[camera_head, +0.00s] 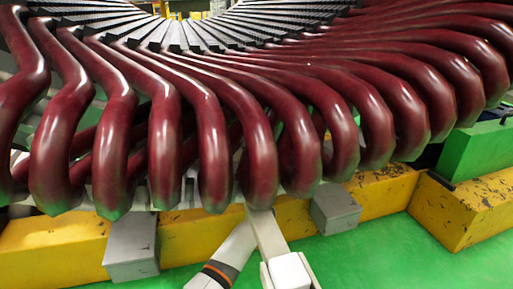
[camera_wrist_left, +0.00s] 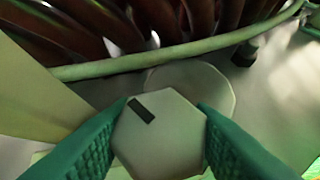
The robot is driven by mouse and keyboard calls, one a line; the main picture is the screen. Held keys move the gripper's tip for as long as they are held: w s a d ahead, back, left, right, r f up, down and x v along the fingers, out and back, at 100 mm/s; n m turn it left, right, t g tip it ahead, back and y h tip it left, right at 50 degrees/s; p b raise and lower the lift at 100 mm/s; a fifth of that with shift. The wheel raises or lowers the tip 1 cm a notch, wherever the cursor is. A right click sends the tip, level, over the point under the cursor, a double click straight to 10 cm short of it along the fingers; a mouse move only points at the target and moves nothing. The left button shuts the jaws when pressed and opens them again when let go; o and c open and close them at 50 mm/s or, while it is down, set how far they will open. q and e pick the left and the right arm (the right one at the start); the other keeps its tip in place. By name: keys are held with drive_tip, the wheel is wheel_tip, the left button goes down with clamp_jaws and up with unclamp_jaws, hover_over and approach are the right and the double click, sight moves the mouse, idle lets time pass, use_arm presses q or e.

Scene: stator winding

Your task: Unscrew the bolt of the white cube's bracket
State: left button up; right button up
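In the head view a small white cube-like block (camera_head: 290,271) is at the bottom centre, with a pale bar (camera_head: 266,236) running up from it to the coils. A white and grey arm link with an orange band (camera_head: 217,274) comes up beside it. In the left wrist view a pale hexagonal bolt head (camera_wrist_left: 160,140) with a dark slot-shaped mark fills the middle, in front of a round pale disc (camera_wrist_left: 215,88). My left gripper's (camera_wrist_left: 160,125) green ribbed fingers lie against both its sides. The bolt's shank is hidden. My right gripper is not seen.
Thick maroon coil ends (camera_head: 165,130) overhang the work area. A yellow beam (camera_head: 50,245) runs below them, with grey blocks (camera_head: 132,247) and (camera_head: 335,209) at its front. Green floor (camera_head: 375,255) is clear at the right. A pale curved rod (camera_wrist_left: 165,58) crosses above the bolt.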

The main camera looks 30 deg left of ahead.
use_arm(q)
drive_tip(key=shift+n+g+y, duration=0.5)
drive_tip(key=shift+n+y, duration=0.1)
drive_tip(key=shift+n, duration=0.2)
drive_tip(key=n+g+y, duration=0.1)
drive_tip(key=n+y, duration=0.1)
drive_tip(key=shift+n+g+p, duration=0.3)
drive_tip(key=shift+g+p, duration=0.1)
drive_tip(key=shift+s+n+g+y, duration=0.1)
drive_tip(key=shift+n+g+y, duration=0.75)
drive_tip(key=shift+n+g, duration=0.9)
drive_tip(key=shift+w+n+g+y, duration=0.1)
drive_tip(key=shift+n+g+y, duration=0.7)
drive_tip(key=shift+n+g, duration=0.95)
drive_tip(key=shift+s+n+g+y, duration=0.1)
drive_tip(key=shift+n+g+y, duration=0.95)
drive_tip(key=shift+n, duration=1.25)
drive_tip(key=shift+n+g, duration=0.3)
drive_tip(key=shift+g, duration=0.35)
drive_tip(key=o, duration=1)
drive_tip(key=shift+c, duration=0.2)
drive_tip(key=shift+f, duration=0.1)
